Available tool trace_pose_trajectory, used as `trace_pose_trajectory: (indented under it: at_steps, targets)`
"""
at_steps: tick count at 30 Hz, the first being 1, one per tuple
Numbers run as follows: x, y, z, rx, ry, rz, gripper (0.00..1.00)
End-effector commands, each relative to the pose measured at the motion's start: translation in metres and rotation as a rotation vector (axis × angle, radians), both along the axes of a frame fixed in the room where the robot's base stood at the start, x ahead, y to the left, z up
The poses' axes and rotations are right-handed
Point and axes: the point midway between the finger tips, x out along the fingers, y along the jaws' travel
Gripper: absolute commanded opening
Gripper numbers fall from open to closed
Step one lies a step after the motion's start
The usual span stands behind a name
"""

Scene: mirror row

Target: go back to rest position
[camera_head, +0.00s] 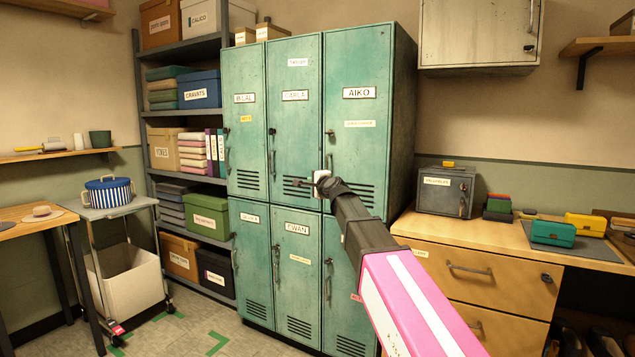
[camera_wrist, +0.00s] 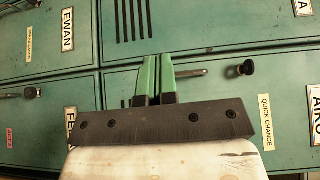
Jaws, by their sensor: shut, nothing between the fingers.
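My gripper (camera_head: 304,184) is in front of the teal lockers (camera_head: 293,140), near the level where the upper and lower doors meet. My arm reaches up to it from the lower right. In the wrist view, the two green fingers of my gripper (camera_wrist: 153,72) are together, with nothing held between them. Locker doors fill the background there, turned sideways, with the EWAN label (camera_wrist: 67,33) and the QUICK CHANGE label (camera_wrist: 266,121). All the locker doors look closed. Whether the fingers touch a door is not clear.
A wooden drawer counter (camera_head: 480,250) stands close to the right of my arm, bearing a grey safe box (camera_head: 440,190) and small cases. A shelf rack (camera_head: 185,140) and a wheeled cart (camera_head: 118,208) stand to the left. Floor (camera_head: 205,325) shows in front of them.

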Motion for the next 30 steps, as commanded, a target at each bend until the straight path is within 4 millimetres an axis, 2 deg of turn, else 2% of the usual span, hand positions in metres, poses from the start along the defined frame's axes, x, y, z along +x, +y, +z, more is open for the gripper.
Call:
trace_pose_trajectory:
  at_steps: [2,5,8,12,14,18,23,30]
  targets:
    - [-0.005,-0.001,-0.005,-0.012,0.003,0.001,0.00]
    - [-0.009,-0.008,-0.026,-0.068,0.019,0.008,0.00]
    - [-0.016,-0.023,-0.068,-0.181,0.051,0.025,0.00]
    - [-0.033,-0.052,-0.141,-0.382,0.114,0.067,0.00]
    - [-0.043,-0.065,-0.171,-0.466,0.145,0.090,0.00]
    - [-0.070,-0.098,-0.239,-0.655,0.223,0.156,0.00]
    - [-0.109,-0.139,-0.312,-0.856,0.323,0.249,0.00]
    - [-0.186,-0.203,-0.405,-1.119,0.497,0.431,0.00]
